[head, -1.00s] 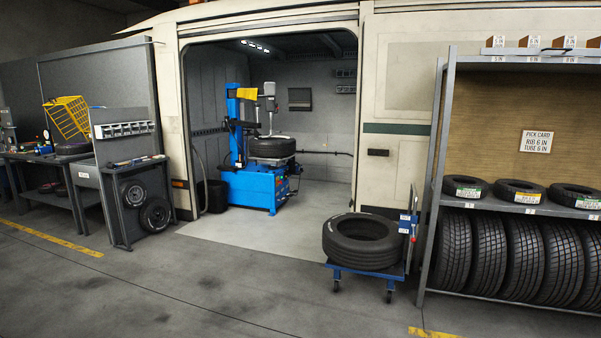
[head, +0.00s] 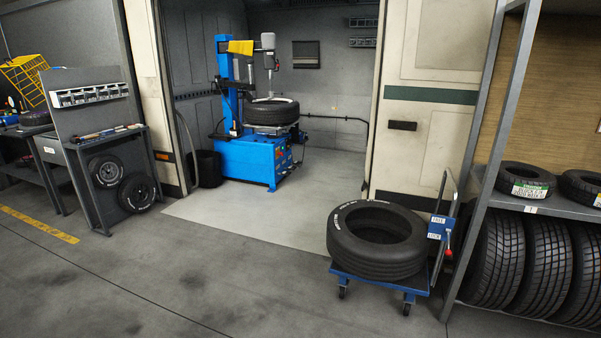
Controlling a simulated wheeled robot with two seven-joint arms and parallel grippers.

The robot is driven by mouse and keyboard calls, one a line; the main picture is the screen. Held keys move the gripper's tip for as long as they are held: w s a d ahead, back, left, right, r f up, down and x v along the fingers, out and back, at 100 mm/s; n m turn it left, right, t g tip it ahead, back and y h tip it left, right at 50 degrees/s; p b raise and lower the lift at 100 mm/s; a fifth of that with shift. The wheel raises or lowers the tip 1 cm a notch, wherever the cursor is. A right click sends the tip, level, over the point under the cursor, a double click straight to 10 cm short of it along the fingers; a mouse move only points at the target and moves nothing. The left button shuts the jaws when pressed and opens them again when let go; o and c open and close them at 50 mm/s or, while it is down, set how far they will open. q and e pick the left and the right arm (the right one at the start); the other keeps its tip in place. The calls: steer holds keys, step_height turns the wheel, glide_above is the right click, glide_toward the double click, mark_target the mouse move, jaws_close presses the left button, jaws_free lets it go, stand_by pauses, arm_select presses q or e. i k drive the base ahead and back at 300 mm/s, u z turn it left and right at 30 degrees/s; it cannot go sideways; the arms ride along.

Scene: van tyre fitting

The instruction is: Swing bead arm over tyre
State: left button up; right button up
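The blue tyre changer (head: 252,160) stands inside the open van, left of the middle of the picture. A black tyre (head: 271,112) lies flat on top of it, around what looks like a wheel rim. A blue column with a yellow cover (head: 241,47) rises at the machine's left. A grey vertical head (head: 268,42) hangs above the tyre. I cannot tell at this size which part is the bead arm, or whether anything touches the tyre. Neither of my grippers shows in the head view.
A blue trolley (head: 378,283) carrying a large tyre (head: 375,238) stands at the right of the van doorway. A tyre rack (head: 491,170) stands at the far right. A tool bench (head: 107,135) stands left of the doorway. The floor (head: 220,270) between is clear.

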mark_target(231, 84)
steer(key=u, duration=0.3)
steer(key=i, duration=2.6)
steer(key=u, duration=0.65)
steer(key=i, duration=3.05)
steer(key=u, duration=0.35)
steer(key=i, duration=1)
